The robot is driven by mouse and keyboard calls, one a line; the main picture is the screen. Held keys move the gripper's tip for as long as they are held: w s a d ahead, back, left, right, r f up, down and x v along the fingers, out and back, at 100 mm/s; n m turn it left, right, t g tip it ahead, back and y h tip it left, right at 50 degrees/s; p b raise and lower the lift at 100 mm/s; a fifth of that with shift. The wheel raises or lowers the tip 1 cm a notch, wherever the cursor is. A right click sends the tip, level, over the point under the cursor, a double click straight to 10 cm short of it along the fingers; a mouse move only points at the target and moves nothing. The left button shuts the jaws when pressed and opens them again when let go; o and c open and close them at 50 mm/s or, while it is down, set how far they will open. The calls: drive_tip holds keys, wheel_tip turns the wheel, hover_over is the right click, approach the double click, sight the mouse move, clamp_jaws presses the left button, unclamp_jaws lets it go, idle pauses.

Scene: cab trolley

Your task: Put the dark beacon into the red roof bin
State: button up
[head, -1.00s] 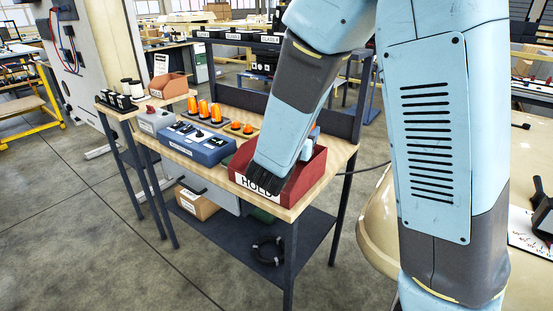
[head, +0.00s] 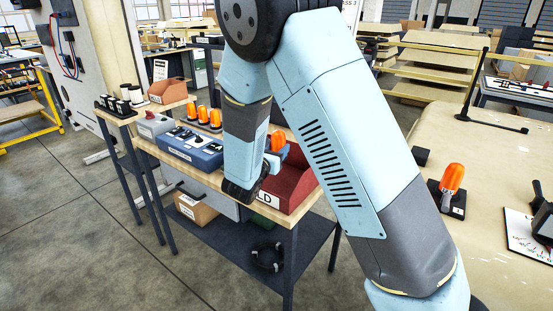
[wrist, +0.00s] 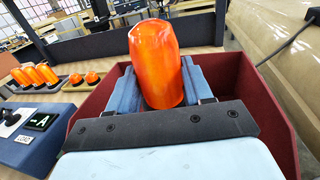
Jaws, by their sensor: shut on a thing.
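An orange beacon (head: 278,141) stands upright between the blue jaws of my gripper (head: 274,160). The wrist view also shows the beacon (wrist: 156,62), with a jaw of my gripper (wrist: 158,88) on each side; its lower end is hidden. The red bin (head: 298,182) sits at the near right corner of the trolley top, its front label partly covered by my arm. In the wrist view the bin's red walls (wrist: 262,100) show on both sides of the gripper. The beacon's top is above the bin rim; I cannot tell whether its base touches the bin.
A blue switch box (head: 190,148) and several orange beacons (head: 203,117) stand left of the bin. A small orange-brown bin (head: 168,90) is at the trolley's far left. Another orange beacon (head: 453,180) stands on the beige surface (head: 410,115) at right.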

drive_tip(key=shift+w+a+f, duration=0.1)
drive_tip(key=shift+w+f, duration=0.05)
drive_tip(key=shift+f, duration=0.05)
wheel_tip(320, 180, down, 3)
drive_tip(key=shift+r, duration=0.1)
drive_tip(key=shift+f, duration=0.2)
drive_tip(key=shift+f, duration=0.65)
